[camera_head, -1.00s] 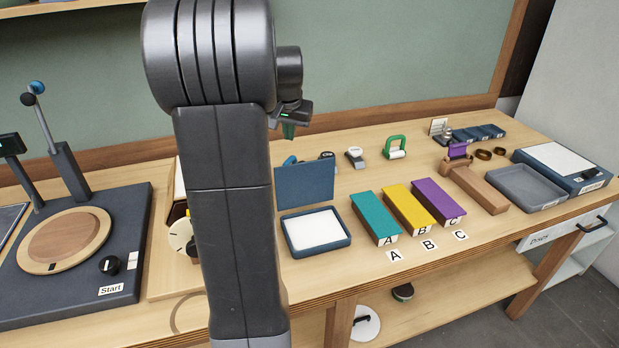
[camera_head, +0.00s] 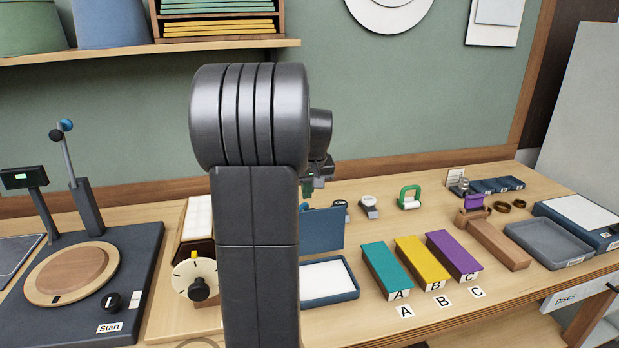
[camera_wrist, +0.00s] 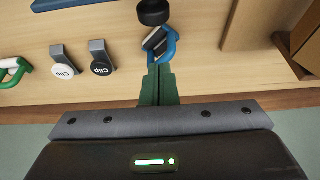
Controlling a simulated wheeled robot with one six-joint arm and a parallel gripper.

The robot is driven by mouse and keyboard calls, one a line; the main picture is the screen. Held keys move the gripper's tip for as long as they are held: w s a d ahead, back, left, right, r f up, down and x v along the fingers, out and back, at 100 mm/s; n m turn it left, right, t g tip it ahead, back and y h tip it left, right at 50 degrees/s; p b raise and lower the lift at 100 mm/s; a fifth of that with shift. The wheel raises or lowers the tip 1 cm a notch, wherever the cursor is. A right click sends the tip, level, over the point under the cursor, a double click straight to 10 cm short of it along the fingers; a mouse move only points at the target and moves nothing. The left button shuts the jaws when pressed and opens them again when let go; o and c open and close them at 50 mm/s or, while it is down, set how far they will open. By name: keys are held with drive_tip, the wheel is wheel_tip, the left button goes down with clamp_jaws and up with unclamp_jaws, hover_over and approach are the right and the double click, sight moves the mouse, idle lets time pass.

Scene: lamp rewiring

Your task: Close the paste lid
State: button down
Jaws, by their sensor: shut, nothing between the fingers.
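The paste box is the dark blue tray (camera_head: 330,298) with a white surface at the table's front. Its blue lid (camera_head: 322,230) stands open, upright along the tray's back edge. My arm hides the left part of both in the head view. My gripper (camera_head: 311,188) is above and behind the lid, apart from it in the picture. In the wrist view my gripper's green fingers (camera_wrist: 158,72) are together with nothing between them. A blue edge (camera_wrist: 85,3) shows at the top left there; I cannot tell if it is the lid.
A blue-handled tool (camera_wrist: 168,45) and a black round piece (camera_wrist: 153,12) lie near the fingertips in the wrist view. Two clips (camera_wrist: 63,62) are left of them. Teal (camera_head: 386,270), yellow (camera_head: 422,262) and purple (camera_head: 454,256) blocks stand right of the tray. A dial (camera_head: 194,282) is left.

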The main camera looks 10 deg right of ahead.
sight(313, 229)
drive_tip(key=s, duration=0.1)
drive_tip(key=s+f, duration=0.1)
drive_tip(key=s, duration=0.1)
drive_tip(key=shift+s+f, duration=0.1)
drive_tip(key=shift+s, duration=0.2)
idle(0.3)
